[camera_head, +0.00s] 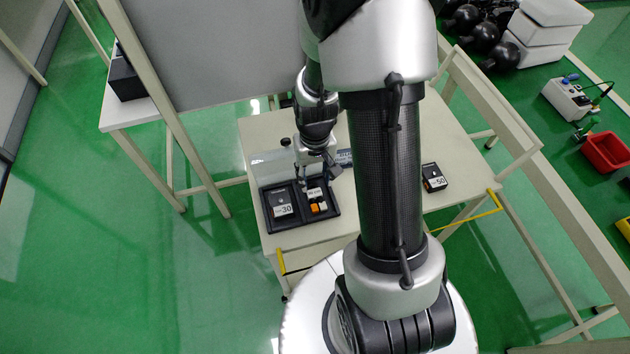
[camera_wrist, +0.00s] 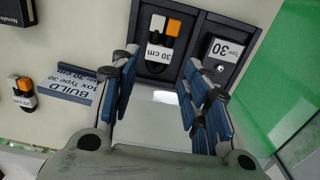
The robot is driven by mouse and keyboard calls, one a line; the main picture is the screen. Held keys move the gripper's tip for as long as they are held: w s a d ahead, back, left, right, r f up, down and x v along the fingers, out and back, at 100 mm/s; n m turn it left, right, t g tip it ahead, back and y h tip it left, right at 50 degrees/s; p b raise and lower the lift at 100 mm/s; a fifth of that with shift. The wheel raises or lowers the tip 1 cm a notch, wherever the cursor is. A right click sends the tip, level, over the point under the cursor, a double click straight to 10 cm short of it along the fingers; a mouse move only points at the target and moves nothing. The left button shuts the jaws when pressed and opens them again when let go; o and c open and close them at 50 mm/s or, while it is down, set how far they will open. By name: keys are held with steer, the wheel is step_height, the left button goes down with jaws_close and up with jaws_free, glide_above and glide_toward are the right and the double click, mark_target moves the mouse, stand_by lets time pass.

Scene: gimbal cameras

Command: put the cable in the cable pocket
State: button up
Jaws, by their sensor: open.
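The cable (camera_head: 318,207) has orange and white plugs and a "30 cm" tag. It also shows in the wrist view (camera_wrist: 157,50). It lies in one compartment, the cable pocket, of the black tray (camera_head: 292,224). A black "Type 30" box (camera_head: 283,203) sits in the neighbouring compartment, left in the head view and right in the wrist view (camera_wrist: 222,51). My gripper (camera_head: 319,174) is beside the tray's cable end, above the table. In the wrist view my gripper (camera_wrist: 160,82) has its blue-padded fingers spread with nothing between them; the cable is beyond the tips.
A "BUILD" card (camera_wrist: 74,82) lies on the white table (camera_head: 270,132). Another tagged cable (camera_wrist: 22,90) with orange and white plugs lies apart from the tray. A black box marked 50 (camera_head: 434,177) stands at the right. A grey panel (camera_head: 215,50) rises behind the table.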

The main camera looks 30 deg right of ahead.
steer(key=a+r+t, duration=0.1)
steer(key=a+r, duration=0.2)
steer(key=r, duration=1)
steer(key=s+a+r+n+t, duration=0.1)
steer(key=s+a+r, duration=0.3)
steer(key=s+r, duration=0.2)
steer(key=s+a+r+n+t, duration=0.2)
steer(key=s+a+r, duration=0.1)
steer(key=s+r, duration=0.4)
steer(key=shift+s+a+r+t+p, duration=0.3)
steer(key=shift+a+r+p, duration=0.1)
steer(key=shift+r, duration=0.55)
steer(key=shift+c, duration=0.2)
